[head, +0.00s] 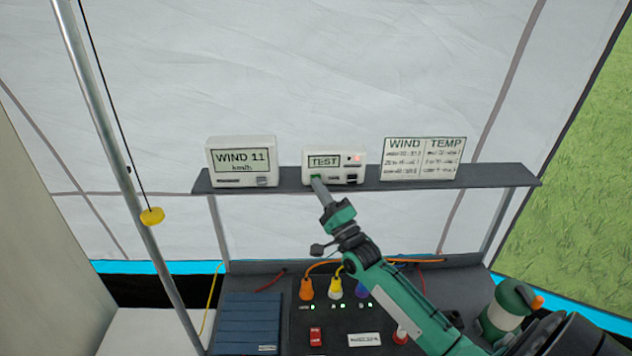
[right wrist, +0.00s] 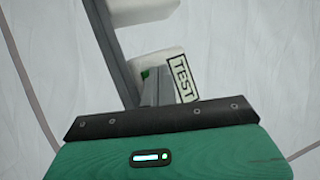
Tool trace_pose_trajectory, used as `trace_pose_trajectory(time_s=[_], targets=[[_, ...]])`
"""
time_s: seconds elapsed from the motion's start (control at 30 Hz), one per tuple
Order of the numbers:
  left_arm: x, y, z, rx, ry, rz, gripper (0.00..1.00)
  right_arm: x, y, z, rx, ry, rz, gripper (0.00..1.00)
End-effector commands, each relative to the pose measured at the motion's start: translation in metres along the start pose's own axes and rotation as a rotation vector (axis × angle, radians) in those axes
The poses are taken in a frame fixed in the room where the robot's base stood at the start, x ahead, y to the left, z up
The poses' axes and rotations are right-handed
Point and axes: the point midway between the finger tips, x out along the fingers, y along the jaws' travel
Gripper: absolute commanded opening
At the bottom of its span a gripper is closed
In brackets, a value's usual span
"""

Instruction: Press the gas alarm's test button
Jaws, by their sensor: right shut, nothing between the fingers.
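The gas alarm (head: 348,173) is a small white box on the dark shelf, its display reading TEST and a red light lit at its upper right. Its green button (head: 315,178) is at the lower left of its front. My right gripper (head: 318,182) is shut and empty, its fingertips at the green button, apparently touching it. In the right wrist view the fingers (right wrist: 157,88) reach the alarm (right wrist: 165,65) beside the TEST display, and only a bit of green button (right wrist: 145,73) shows. My left gripper is not in view.
Below are a panel with coloured plugs (head: 335,288), a blue box (head: 250,322) and a green-white canister (head: 503,312). A pole (head: 125,180) stands left.

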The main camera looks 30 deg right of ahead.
Motion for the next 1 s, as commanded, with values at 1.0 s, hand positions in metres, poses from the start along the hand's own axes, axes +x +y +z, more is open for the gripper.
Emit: trace_pose_trajectory(time_s=[1.0], targets=[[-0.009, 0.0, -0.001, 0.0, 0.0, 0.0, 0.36, -0.015, -0.011, 0.011, 0.001, 0.0, 0.001, 0.0]])
